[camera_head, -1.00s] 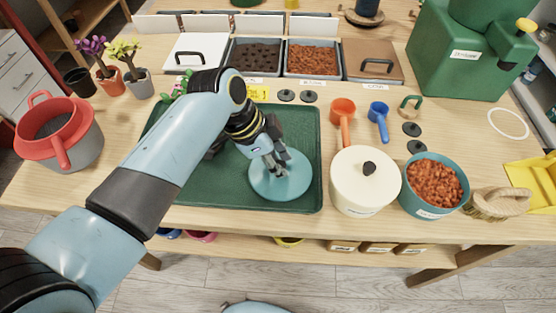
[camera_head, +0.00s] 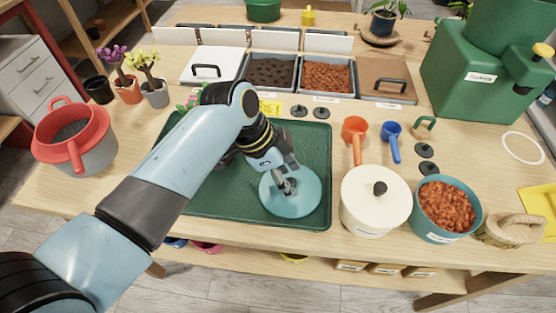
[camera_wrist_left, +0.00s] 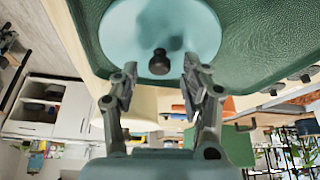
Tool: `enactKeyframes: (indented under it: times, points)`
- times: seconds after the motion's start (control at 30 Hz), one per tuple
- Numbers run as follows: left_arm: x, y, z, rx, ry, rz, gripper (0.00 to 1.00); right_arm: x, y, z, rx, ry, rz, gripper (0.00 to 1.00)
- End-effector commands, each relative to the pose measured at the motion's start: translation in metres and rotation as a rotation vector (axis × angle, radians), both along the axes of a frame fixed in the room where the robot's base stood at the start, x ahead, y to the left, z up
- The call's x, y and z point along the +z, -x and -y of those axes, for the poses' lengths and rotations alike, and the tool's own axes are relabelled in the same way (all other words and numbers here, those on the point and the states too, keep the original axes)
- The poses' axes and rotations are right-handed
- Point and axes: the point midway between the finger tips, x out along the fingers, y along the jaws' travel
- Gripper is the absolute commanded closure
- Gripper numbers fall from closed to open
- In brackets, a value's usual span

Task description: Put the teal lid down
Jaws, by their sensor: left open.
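The teal lid (camera_head: 291,205) is a round disc lying on the green tray (camera_head: 205,205), towards the tray's front right corner. In the left wrist view the lid (camera_wrist_left: 205,30) shows with its dark knob (camera_wrist_left: 159,62) facing the gripper. My left gripper (camera_head: 285,186) is just above the lid. In the wrist view its two fingers (camera_wrist_left: 158,88) are spread apart, one on each side of the knob and clear of it. A teal pot (camera_head: 428,232) full of brown pellets stands uncovered right of the tray. My right gripper is in neither view.
A cream lidded pot (camera_head: 360,215) stands between the tray and the teal pot. Orange (camera_head: 355,132) and blue (camera_head: 391,135) scoops lie behind it. A red-rimmed grey pot (camera_head: 88,150) is at the left. Bins of soil (camera_head: 270,75) and pellets stand behind the tray.

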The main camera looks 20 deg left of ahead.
Motion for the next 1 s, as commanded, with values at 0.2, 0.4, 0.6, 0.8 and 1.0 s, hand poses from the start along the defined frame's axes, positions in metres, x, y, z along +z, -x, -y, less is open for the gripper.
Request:
enactKeyframes:
  times: [0.2, 0.4, 0.6, 0.8, 1.0]
  points:
    - [0.044, 0.008, -0.018, 0.000, -0.002, 0.005, 0.54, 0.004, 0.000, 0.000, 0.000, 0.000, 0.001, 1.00]
    - [0.081, 0.016, -0.033, -0.001, -0.003, 0.003, 0.54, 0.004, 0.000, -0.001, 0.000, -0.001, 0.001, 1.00]
    - [0.100, 0.020, -0.040, 0.000, -0.001, 0.000, 0.54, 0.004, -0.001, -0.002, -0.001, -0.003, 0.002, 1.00]
    - [0.103, 0.021, -0.040, 0.000, 0.000, -0.001, 0.54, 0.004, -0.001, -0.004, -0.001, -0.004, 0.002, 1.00]
    - [0.102, 0.021, -0.040, 0.000, 0.000, -0.001, 0.54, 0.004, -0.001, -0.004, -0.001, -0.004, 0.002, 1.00]
